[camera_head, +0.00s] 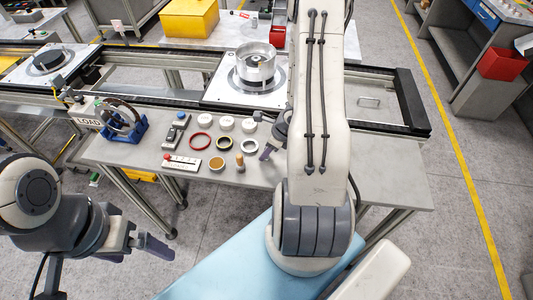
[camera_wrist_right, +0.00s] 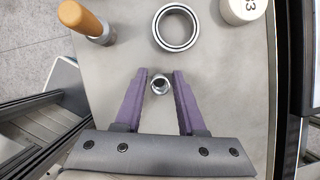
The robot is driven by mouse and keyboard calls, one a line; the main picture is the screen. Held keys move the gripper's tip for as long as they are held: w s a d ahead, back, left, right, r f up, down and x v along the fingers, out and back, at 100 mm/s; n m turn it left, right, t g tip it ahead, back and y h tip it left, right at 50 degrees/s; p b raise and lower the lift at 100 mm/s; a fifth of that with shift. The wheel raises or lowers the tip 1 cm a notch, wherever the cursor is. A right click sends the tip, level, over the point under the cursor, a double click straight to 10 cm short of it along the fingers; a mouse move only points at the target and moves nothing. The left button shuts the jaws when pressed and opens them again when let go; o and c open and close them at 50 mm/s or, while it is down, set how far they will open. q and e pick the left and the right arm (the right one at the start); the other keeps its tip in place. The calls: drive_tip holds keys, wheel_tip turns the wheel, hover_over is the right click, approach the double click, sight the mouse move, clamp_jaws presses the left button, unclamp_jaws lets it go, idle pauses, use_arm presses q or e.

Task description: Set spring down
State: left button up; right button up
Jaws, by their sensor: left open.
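In the right wrist view, a small round metal piece, seemingly the spring (camera_wrist_right: 160,85), stands on the grey table between the fingertips of my right gripper (camera_wrist_right: 160,78). A narrow gap shows on each side of it, so the fingers look open around it and not touching. In the head view, my right gripper (camera_head: 274,145) is low over the table, partly hidden by my right arm, and the spring cannot be made out. My left gripper (camera_head: 138,245) is open and empty, off the table's front edge at the lower left.
A metal ring (camera_wrist_right: 176,28), a wooden-handled tool (camera_wrist_right: 88,22) and a white numbered cylinder (camera_wrist_right: 242,8) stand close by. Red ring (camera_head: 200,141), blue stand (camera_head: 126,132) and other small parts lie further left. A metal housing (camera_head: 256,66) sits on the pallet behind.

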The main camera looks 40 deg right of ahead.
clamp_jaws()
drive_tip(key=shift+r, duration=0.55)
drive_tip(key=v, duration=0.1)
drive_tip(key=p+v, duration=0.1)
drive_tip(key=v, duration=0.2)
drive_tip(key=shift+w+d+r, duration=0.2)
drive_tip(key=shift+w, duration=0.05)
drive_tip(key=s+d+r+p, duration=0.2)
drive_tip(key=s+d+r, duration=0.3)
drive_tip(key=s+d, duration=0.2)
drive_tip(key=shift+s+r+p, duration=0.3)
drive_tip(key=shift+r+p, duration=0.05)
drive_tip(key=shift+r, duration=0.05)
